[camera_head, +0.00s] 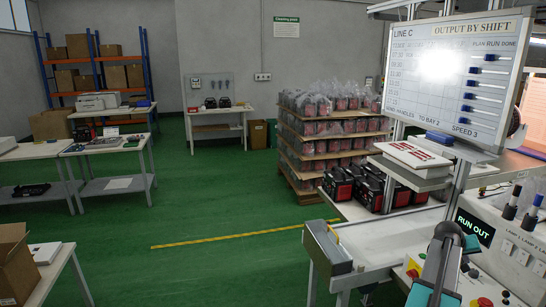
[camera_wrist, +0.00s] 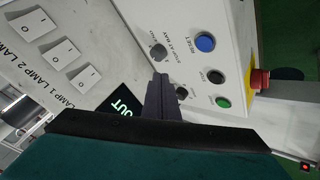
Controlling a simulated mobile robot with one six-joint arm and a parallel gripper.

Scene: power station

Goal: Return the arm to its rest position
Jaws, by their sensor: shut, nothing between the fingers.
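My gripper (camera_wrist: 160,80) is in the middle of the wrist view, its dark fingers together and nothing between them. The fingers point at a white control panel (camera_wrist: 215,20), in front of its knobs and buttons. I cannot tell whether the tips touch the panel. In the head view my arm (camera_head: 436,268) rises at the bottom right, in front of the same panel (camera_head: 515,238). The arm hides part of the panel there.
The panel carries a blue button (camera_wrist: 205,42), a green button (camera_wrist: 223,103), a red emergency stop (camera_wrist: 260,80), white rocker switches (camera_wrist: 62,51) and a lit display (camera_head: 474,227). A whiteboard (camera_head: 455,80) stands above. Green floor (camera_head: 200,220) is open to the left.

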